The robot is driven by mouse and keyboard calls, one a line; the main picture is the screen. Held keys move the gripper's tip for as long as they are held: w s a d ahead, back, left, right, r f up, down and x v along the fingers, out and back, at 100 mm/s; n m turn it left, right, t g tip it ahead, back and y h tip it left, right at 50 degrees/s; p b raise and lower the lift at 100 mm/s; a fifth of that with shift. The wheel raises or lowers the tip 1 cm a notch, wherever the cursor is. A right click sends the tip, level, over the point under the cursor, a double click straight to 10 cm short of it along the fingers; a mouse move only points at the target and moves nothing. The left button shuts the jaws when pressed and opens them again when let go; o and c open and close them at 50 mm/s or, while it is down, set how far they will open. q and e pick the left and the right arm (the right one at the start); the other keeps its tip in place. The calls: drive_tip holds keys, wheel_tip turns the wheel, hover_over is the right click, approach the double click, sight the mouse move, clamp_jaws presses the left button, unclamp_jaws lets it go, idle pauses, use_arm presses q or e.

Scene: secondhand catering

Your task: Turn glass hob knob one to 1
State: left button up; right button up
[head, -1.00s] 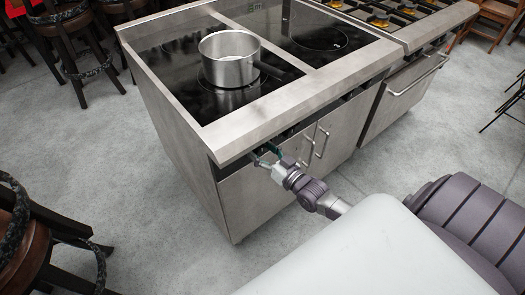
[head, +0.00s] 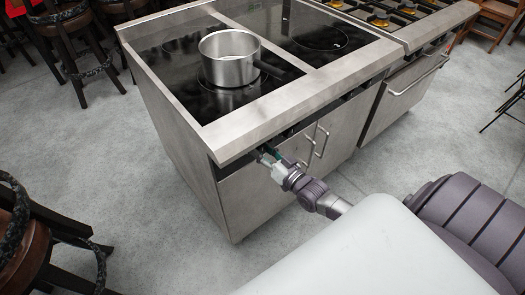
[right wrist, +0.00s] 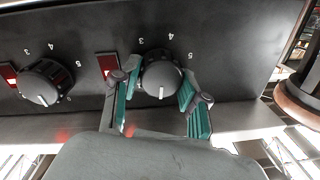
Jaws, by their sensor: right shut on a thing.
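The glass hob (head: 235,132) is a steel unit with a black glass top in the head view. My right gripper (head: 264,153) is at its front panel, under the left end of the front edge. In the right wrist view, the black hob knob (right wrist: 160,76) sits between the teal-padded fingers of my right gripper (right wrist: 158,90), which is shut on it. The knob's white mark points down in this picture; the digits 3, 4 and 5 show around its upper side. In the head view the knob is hidden. My left gripper is not in view.
A second black knob (right wrist: 45,82) is to the left in the right wrist view, with red indicators (right wrist: 107,66) beside the knobs. A steel saucepan (head: 229,60) stands on the glass. Cabinet doors with bar handles (head: 321,142) are below the panel. The floor in front is clear.

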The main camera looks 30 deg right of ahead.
drive_tip(key=m, duration=0.4)
drive_tip(key=shift+f+b, duration=0.1)
drive_tip(key=shift+b, duration=0.2)
drive_tip(key=m+b, duration=0.1)
drive_tip(key=m, duration=0.3)
drive_tip(key=shift+m+h, duration=0.3)
drive_tip(key=shift+m, duration=0.1)
drive_tip(key=o, duration=1.1)
drive_tip(key=shift+o, duration=0.2)
drive_tip(key=shift+t, duration=0.3)
drive_tip(key=shift+s, duration=0.1)
drive_tip(key=s+d, duration=0.1)
drive_tip(key=s, duration=1)
drive_tip(key=shift+s+d+f, duration=0.25)
drive_tip(key=shift+s+f, duration=0.05)
drive_tip(key=shift+s, duration=0.1)
